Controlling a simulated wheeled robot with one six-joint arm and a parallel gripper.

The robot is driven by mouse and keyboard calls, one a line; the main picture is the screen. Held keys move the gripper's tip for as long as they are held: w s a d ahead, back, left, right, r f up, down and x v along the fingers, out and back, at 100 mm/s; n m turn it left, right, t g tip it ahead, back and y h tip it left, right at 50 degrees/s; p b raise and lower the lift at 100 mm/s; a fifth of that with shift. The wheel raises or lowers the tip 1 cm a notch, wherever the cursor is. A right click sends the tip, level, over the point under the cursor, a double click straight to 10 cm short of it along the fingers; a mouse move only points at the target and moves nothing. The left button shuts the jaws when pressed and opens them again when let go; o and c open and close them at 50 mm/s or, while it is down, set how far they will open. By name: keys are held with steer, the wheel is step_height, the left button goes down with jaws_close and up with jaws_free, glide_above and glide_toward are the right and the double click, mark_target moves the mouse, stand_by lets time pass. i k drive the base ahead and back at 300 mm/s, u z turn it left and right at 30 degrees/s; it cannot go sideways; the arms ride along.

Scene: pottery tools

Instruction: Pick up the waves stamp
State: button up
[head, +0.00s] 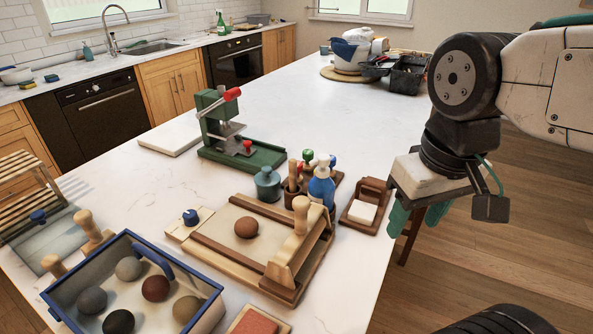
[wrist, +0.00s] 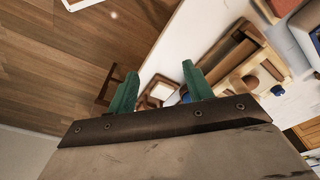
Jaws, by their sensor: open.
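No wave pattern shows in either view, so I cannot tell which object is the waves stamp. Small knobbed pieces that may be stamps are a green-knobbed one (head: 308,155) behind the blue bottle, a blue-knobbed one (head: 190,217) on a pale board, and a red-knobbed one (head: 247,148) on the green press. My gripper (head: 418,216) is open and empty, its green fingers pointing down, to the right of the table's edge.
A wooden slab frame (head: 205,240) with a brown clay ball, a blue-rimmed tray (head: 212,312) of several balls, a blue bottle (head: 321,188) and a wooden holder with a white block (head: 362,211) crowd the near table. The table (head: 300,85) is clearer farther back.

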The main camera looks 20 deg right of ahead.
mark_target(308, 154)
steer(key=z, duration=0.7)
steer(key=k, duration=1.05)
steer(key=z, duration=1.3)
steer(key=i, duration=1.8)
steer(key=u, duration=0.95)
steer(key=i, duration=0.9)
steer(key=u, duration=1.55)
steer(key=i, duration=0.5)
steer(key=u, duration=0.45)
